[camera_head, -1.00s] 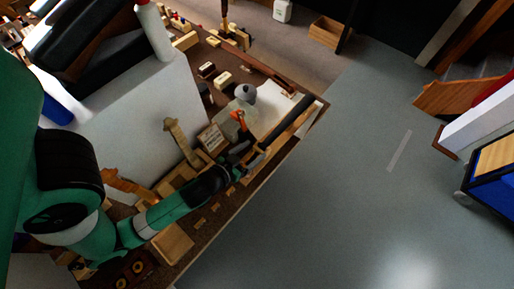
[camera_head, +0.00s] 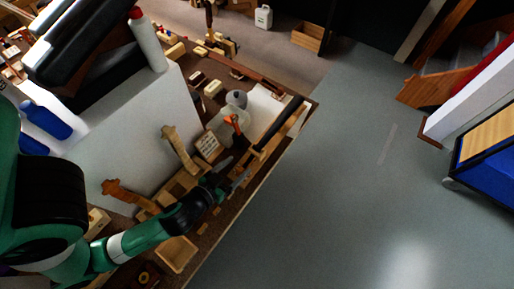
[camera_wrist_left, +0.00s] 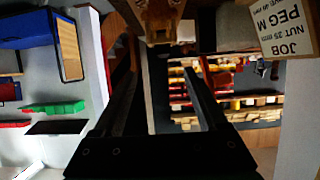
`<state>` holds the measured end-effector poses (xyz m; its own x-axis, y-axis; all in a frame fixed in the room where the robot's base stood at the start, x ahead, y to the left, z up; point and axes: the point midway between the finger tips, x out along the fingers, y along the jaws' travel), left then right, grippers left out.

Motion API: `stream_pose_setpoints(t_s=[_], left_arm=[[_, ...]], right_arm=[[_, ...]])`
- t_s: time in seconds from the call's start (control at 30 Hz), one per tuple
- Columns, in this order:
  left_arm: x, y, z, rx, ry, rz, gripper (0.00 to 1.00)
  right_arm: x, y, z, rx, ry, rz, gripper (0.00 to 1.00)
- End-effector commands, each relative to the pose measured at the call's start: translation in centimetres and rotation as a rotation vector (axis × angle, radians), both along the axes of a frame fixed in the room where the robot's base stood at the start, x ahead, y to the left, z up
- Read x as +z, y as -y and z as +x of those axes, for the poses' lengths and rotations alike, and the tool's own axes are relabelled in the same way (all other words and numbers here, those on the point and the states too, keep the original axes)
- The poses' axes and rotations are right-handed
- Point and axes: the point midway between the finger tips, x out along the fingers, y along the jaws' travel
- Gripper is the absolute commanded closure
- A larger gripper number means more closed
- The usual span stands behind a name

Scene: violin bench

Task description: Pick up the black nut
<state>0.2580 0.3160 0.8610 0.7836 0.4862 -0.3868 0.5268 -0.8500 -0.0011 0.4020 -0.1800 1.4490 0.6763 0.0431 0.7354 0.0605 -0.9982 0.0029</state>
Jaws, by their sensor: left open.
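I cannot make out the black nut in either view. My left gripper (camera_head: 234,172) is open over the front part of the bench, below a small job card (camera_head: 208,145). Its two dark fingers stand apart in the left wrist view (camera_wrist_left: 163,95), with nothing seen held between them. The card also shows large at the top right of the wrist view (camera_wrist_left: 286,28), with "NUT" and "PEG" on it, upside down. A carved wooden piece (camera_wrist_left: 160,20) shows at the top between the fingers. My right gripper is not in view.
An orange-handled tool (camera_head: 233,123), a pale sheet (camera_head: 263,106), carved wooden necks (camera_head: 181,150) and a shallow wooden tray (camera_head: 176,254) are around. The grey floor (camera_head: 340,190) beyond the bench is open.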

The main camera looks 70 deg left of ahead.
Motion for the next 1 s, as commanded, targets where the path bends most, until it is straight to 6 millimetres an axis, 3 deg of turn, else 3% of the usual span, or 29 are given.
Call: stream_pose_setpoints(t_s=[0.23, 0.5, 0.77, 1.0], left_arm=[[-0.1, -0.1, 0.2, 0.005, 0.005, 0.000, 0.25], [-1.9, -2.5, 4.0, 0.006, 0.008, 0.001, 0.25], [-2.5, -3.1, 4.9, 0.003, 0.005, 0.001, 0.25], [-4.1, -5.4, 7.7, 0.003, 0.008, 0.003, 0.25]], right_arm=[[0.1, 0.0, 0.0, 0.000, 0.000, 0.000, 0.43], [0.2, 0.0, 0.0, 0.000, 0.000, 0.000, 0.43], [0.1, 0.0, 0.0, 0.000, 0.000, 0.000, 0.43], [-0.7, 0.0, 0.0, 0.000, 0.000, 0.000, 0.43]])
